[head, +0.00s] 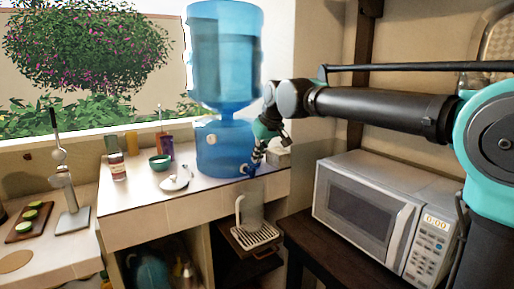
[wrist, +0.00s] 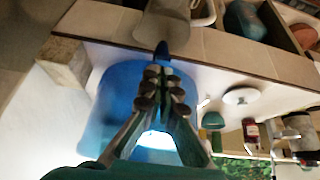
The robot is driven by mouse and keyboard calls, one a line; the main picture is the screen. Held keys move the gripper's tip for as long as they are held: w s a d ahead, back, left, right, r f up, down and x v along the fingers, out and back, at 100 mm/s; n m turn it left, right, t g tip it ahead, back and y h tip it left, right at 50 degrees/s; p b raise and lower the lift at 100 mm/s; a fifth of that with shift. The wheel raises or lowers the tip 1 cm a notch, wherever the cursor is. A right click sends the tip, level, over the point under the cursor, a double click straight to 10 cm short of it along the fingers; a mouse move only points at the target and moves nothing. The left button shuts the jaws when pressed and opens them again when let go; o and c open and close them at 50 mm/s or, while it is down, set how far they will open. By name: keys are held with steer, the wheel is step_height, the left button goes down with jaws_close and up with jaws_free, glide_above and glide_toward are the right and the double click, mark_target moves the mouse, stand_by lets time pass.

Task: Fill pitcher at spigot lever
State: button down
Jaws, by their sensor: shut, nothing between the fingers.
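The blue water dispenser (head: 218,150) stands on the tiled counter with a large clear-blue bottle (head: 224,55) on top. Its blue spigot lever (head: 247,170) sticks out at the lower front. A grey translucent pitcher (head: 252,211) with a handle on its left stands upright on a slatted stand (head: 262,236) below the spigot. My gripper (head: 256,160) is shut and empty, right by the lever. In the wrist view the shut fingertips (wrist: 162,72) are just short of the blue lever (wrist: 162,50); I cannot tell if they touch. The pitcher (wrist: 176,30) shows at the top edge there. Water inside is not discernible.
A microwave (head: 370,208) stands on a dark table at the right, below my arm. A small box (head: 278,156) sits right of the dispenser. A green bowl (head: 160,162), a white dish (head: 176,180) and bottles stand left on the counter. Open shelves lie beneath it.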

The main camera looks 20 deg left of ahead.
steer(key=shift+f, duration=0.2)
steer(key=shift+s+d+f+t+y, duration=0.25)
steer(key=shift+d+t+y, duration=0.05)
steer(key=shift+t+y, duration=0.2)
stand_by(0.4)
steer(key=shift+s+d+f+t+y, duration=0.2)
steer(key=shift+f+t+y, duration=0.25)
steer(key=shift+f+y, duration=0.15)
steer(key=shift+s+d+f+t+y, duration=0.2)
steer(key=shift+f+t+y, duration=0.25)
steer(key=shift+y, duration=0.25)
stand_by(5.6)
